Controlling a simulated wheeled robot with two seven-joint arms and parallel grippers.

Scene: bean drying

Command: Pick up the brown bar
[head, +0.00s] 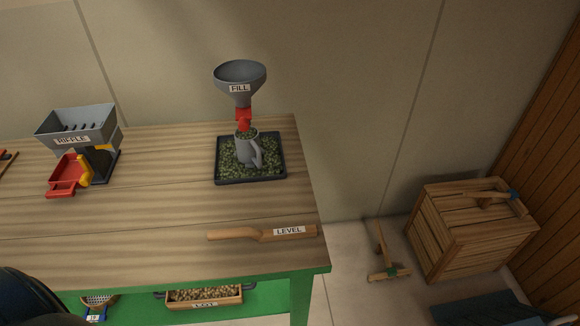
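The brown bar (262,233) lies flat near the front right of the wooden table (150,225). It carries a white label reading LEVEL toward its right end, and its left part is narrower, like a handle. Nothing touches it from above. Neither of my grippers shows in the head view. A dark rounded shape at the lower left edge may be part of my own arm; no fingers show there.
A grey FILL funnel (240,75) stands above a grey jug (247,150) in a black tray (222,182) of green beans. A grey RIFFLE box (77,127) and red scoop (66,172) stand left. A wooden crate (470,235) is on the floor at right. Table around the bar is clear.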

